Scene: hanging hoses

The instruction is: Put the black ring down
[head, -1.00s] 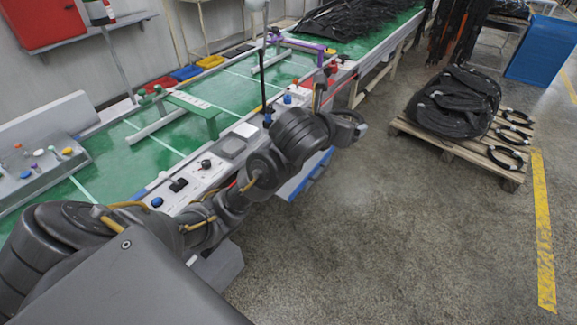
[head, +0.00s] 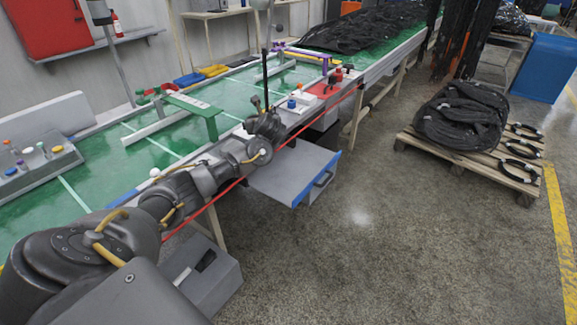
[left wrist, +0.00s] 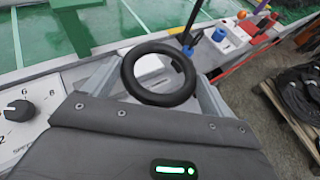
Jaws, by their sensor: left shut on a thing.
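The black ring (left wrist: 160,99) is a smooth, thick hoop, seen close up in the left wrist view. My left gripper (left wrist: 158,76) is shut on it, with pale grey fingers at the ring's left and right sides. The ring appears above the grey front edge of the green table (head: 170,158). In the head view my left arm reaches along that edge; its wrist hides the fingers, and I cannot make out the ring clearly there. My right gripper is not in view.
A thin black post (head: 265,78) rises from the table edge near my wrist. A grey drawer box (head: 290,172) sticks out below. A wooden pallet (head: 480,178) at right holds a black hose coil (head: 460,118) and several loose black loops. Floor between is clear.

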